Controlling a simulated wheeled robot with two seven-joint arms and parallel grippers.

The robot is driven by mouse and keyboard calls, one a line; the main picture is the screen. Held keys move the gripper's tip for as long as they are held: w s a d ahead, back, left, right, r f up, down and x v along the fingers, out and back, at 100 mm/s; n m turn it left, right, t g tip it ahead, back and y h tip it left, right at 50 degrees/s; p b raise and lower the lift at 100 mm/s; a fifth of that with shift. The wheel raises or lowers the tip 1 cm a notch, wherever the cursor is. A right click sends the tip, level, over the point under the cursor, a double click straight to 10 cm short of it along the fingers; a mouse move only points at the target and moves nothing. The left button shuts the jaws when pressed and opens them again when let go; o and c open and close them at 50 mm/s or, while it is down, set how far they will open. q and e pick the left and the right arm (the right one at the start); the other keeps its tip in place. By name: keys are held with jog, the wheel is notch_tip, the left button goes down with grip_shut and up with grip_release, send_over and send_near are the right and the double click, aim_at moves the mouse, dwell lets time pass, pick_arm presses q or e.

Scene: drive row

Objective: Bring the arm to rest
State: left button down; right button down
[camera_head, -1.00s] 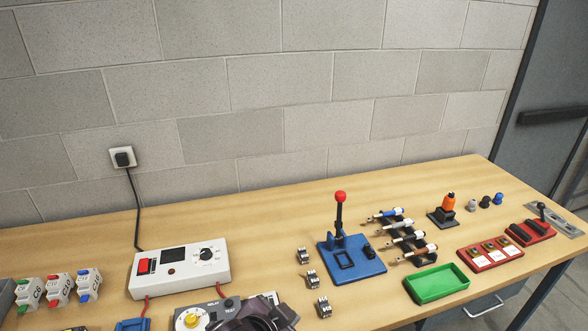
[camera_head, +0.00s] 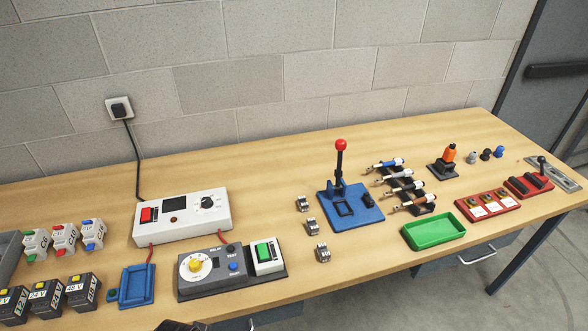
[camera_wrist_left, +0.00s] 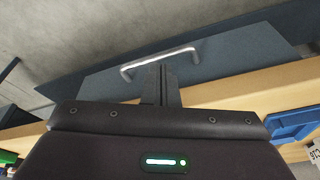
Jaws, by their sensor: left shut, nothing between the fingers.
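My left gripper (camera_wrist_left: 162,84) is in the left wrist view, its two dark fingers together with nothing between them. Its tips point at a grey drawer front with a metal handle (camera_wrist_left: 160,60), and how far apart they are cannot be told. In the head view only a small dark piece of my left arm shows at the bottom edge, below the relay test box (camera_head: 212,270) and in front of the table. My right gripper is in neither view.
The wooden table (camera_head: 300,285) holds a white meter box (camera_head: 180,217), a blue lever press (camera_head: 350,208), a green tray (camera_head: 433,230), a blue tray (camera_head: 137,287) and several labelled blocks. A drawer handle (camera_head: 478,255) juts out below the front edge. A block wall stands behind.

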pick_arm(q)
notch_tip(320, 180, down, 16)
jog(key=s+r+b, duration=0.1)
jog(key=s, duration=0.2)
jog(key=s+a+f+g+b, duration=0.1)
jog(key=s+a+f, duration=0.1)
jog(key=s+f, duration=0.8)
jog(key=s+a+f+g+b, duration=0.1)
jog(key=s+a+f, duration=0.1)
jog(key=s+f, duration=0.8)
notch_tip(320, 180, down, 4)
jog(key=shift+s+f, duration=0.1)
jog(key=shift+s, duration=0.15)
